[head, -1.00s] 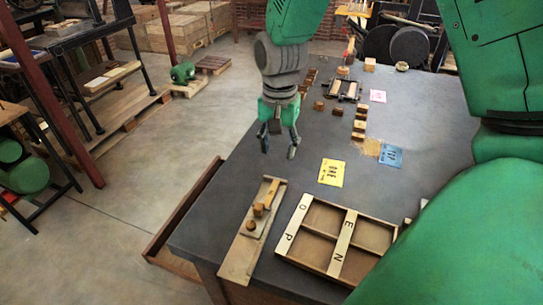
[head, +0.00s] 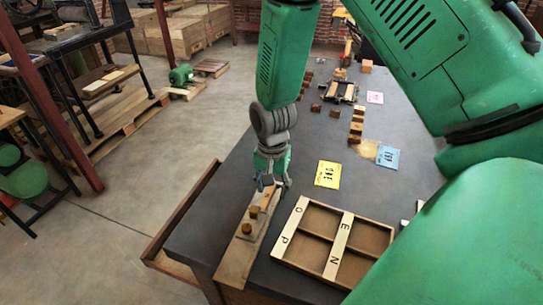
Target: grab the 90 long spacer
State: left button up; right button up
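My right gripper (head: 270,183) points down at the far end of a narrow wooden board (head: 233,266) on the table's near left. A long, light wooden piece (head: 265,199) lies at that end, its far part between or just under the fingers. It may be the 90 long spacer, but I cannot read any marking. Two small brown blocks (head: 253,212) (head: 246,228) sit nearer on the same board, clear of the gripper. The fingers are small and overlap the piece, so I cannot tell whether they are closed on it. My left gripper is not in view.
A wooden divided tray (head: 287,228) marked with letters stands right of the board. Yellow (head: 328,174), blue (head: 388,157) and pink (head: 375,98) cards lie beyond, with small wooden blocks (head: 356,128) and a frame (head: 341,93). The dark table top (head: 300,150) is bare around the yellow card.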

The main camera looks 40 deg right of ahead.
jog(key=shift+a+f, duration=0.65)
jog(key=shift+a, duration=0.05)
jog(key=shift+a+r, duration=0.15)
jog(key=shift+a, duration=0.45)
jog(key=shift+c, duration=1.1)
jog(key=c, duration=0.6)
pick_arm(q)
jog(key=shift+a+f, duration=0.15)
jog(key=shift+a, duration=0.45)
pick_arm(e)
jog(key=shift+d+f, duration=0.2)
jog(key=shift+d, duration=0.6)
grip_shut()
